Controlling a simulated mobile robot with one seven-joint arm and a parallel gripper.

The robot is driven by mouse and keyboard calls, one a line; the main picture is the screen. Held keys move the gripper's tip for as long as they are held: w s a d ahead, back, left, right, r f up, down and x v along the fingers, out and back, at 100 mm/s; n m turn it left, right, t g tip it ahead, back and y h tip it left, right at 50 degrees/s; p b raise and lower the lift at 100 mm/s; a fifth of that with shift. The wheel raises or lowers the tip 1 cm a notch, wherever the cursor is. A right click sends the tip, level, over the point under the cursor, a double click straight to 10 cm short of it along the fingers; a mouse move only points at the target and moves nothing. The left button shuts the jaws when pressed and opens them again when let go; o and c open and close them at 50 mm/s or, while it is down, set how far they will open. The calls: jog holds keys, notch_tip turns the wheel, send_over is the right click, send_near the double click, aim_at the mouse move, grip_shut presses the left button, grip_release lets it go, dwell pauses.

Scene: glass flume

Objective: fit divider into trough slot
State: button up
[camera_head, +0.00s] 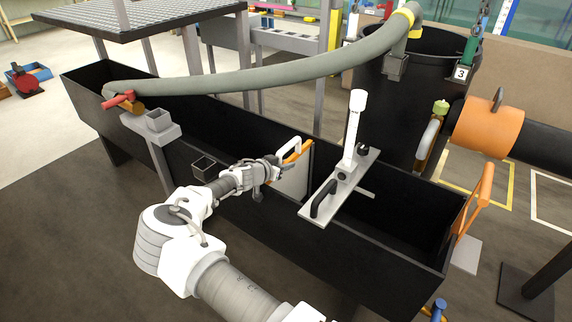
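The divider (294,184) is a pale flat plate with a white handle and an orange strip along its upper edge. It stands roughly upright inside the long black trough (262,215), left of the grey crosspiece. Its lower part is hidden by the trough's near wall. My gripper (284,167) reaches over the near wall and its tip overlaps the divider's left upper part. The fingers are too small to tell whether they hold it or are apart. I cannot make out the slot or whether the divider sits in it.
A grey crosspiece (339,186) with a black handle and white post bridges the trough just right of the divider. A grey bracket (153,130) and a thick hose (270,78) lie to the left and behind. The trough's right end looks empty.

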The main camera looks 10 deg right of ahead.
jog(key=o, duration=0.4)
jog(key=shift+d+f, duration=0.1)
jog(key=shift+f, duration=0.15)
jog(key=p+v, duration=0.4)
jog(key=v, duration=1.3)
jog(key=shift+s+a+r+p, duration=0.2)
jog(key=shift+r+p, duration=0.1)
jog(key=shift+p, duration=0.1)
jog(key=shift+a, duration=0.1)
